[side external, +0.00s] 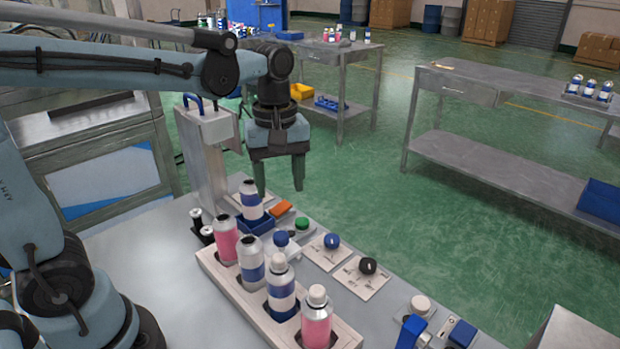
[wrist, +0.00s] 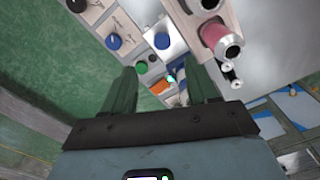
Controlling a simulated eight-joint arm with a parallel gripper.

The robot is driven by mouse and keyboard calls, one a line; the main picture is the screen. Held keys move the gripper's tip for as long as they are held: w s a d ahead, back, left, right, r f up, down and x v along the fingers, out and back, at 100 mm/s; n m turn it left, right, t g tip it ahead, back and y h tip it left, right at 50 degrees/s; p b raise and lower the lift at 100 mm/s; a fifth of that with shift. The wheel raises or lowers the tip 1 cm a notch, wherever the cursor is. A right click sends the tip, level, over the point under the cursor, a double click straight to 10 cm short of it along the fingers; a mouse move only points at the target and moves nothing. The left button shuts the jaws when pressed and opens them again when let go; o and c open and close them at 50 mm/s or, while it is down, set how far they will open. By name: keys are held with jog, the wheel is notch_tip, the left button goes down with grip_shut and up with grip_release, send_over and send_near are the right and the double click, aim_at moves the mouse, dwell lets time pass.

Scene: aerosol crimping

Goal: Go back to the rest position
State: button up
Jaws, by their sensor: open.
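My gripper (side external: 279,176) is open and empty, pointing down, in the side external view. It hangs above and behind the far end of the workbench, apart from everything on it. Its two green fingers also show in the wrist view (wrist: 163,90), with nothing held between them. A blue-and-white can (side external: 251,200) stands in a blue holder (side external: 256,223) at the crimping station (side external: 205,155). A white rack (side external: 345,336) holds several pink and blue-and-white cans, the nearest a pink can (side external: 317,322).
Panels with a blue knob (side external: 331,241) and a black knob (side external: 367,266) lie right of the rack. A green button (side external: 302,224) and an orange piece (side external: 281,209) are near the station. Metal tables (side external: 520,105) stand farther back, with open green floor between.

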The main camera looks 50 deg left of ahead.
jog(key=s+f+m+t, duration=0.1)
jog(key=m+t, duration=0.1)
jog(key=m, duration=0.2)
jog(key=s+m+t, duration=0.2)
jog(key=m, duration=0.2)
jog(key=s+a+f+m+t, duration=0.1)
jog(key=s+m+t, duration=0.1)
jog(key=m+t, duration=0.1)
jog(key=shift+f+m, duration=0.3)
jog(key=shift+m, duration=0.6)
